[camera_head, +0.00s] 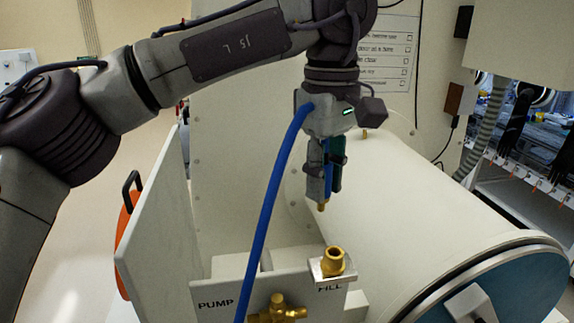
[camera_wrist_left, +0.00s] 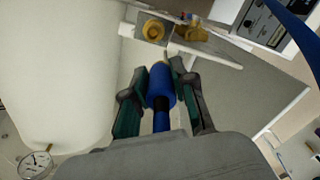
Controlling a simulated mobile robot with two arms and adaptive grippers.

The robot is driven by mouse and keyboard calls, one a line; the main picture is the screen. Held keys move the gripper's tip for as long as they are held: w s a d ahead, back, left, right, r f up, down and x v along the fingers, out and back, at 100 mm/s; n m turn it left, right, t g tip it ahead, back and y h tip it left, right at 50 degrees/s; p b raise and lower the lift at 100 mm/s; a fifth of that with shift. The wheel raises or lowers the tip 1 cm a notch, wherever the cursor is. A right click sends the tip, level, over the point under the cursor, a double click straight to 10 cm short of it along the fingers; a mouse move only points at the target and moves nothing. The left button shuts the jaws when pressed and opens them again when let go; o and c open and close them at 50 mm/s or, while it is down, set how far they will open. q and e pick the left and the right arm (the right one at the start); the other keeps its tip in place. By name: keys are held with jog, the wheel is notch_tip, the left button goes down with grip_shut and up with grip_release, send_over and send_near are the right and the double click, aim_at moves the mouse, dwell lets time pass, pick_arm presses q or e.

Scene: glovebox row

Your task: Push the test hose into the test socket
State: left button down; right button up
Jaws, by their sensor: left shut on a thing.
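The test hose (camera_head: 271,200) is blue. In the head view it loops down from beside my left wrist to the panel marked PUMP. My left gripper (camera_head: 326,180) points downward and is shut on the hose's blue end, whose brass tip (camera_head: 322,207) sticks out below the fingers. In the left wrist view the blue hose end (camera_wrist_left: 161,86) sits between both fingers. The test socket (camera_head: 334,261) is a brass fitting with an open top on a small bracket. It also shows in the left wrist view (camera_wrist_left: 153,31). The tip is above the socket and apart from it. My right gripper is out of view.
A brass valve (camera_head: 277,309) sits on the PUMP panel (camera_head: 215,291), left of the socket. A large cream cylinder (camera_head: 430,205) with a blue end door (camera_head: 530,285) lies right of the gripper. An upright panel (camera_head: 160,225) stands at left.

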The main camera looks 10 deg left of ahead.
pick_arm(q)
jog(key=shift+s+d, duration=0.2)
jog(key=shift+d, duration=0.05)
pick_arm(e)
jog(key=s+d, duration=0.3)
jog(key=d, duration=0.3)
pick_arm(q)
jog(key=f+b, duration=0.1)
jog(key=d+f+b, duration=0.1)
jog(key=f, duration=0.1)
jog(key=s+d+f+b, duration=0.1)
jog(key=shift+d+f+b, duration=0.2)
jog(key=shift+f+b, duration=0.1)
jog(key=shift+f, duration=0.3)
jog(key=shift+a+f, duration=0.1)
jog(key=shift+a, duration=0.1)
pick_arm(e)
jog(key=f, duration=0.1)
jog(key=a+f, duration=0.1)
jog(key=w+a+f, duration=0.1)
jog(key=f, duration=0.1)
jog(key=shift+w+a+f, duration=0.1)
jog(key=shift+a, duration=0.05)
pick_arm(q)
jog(key=shift+d, duration=0.15)
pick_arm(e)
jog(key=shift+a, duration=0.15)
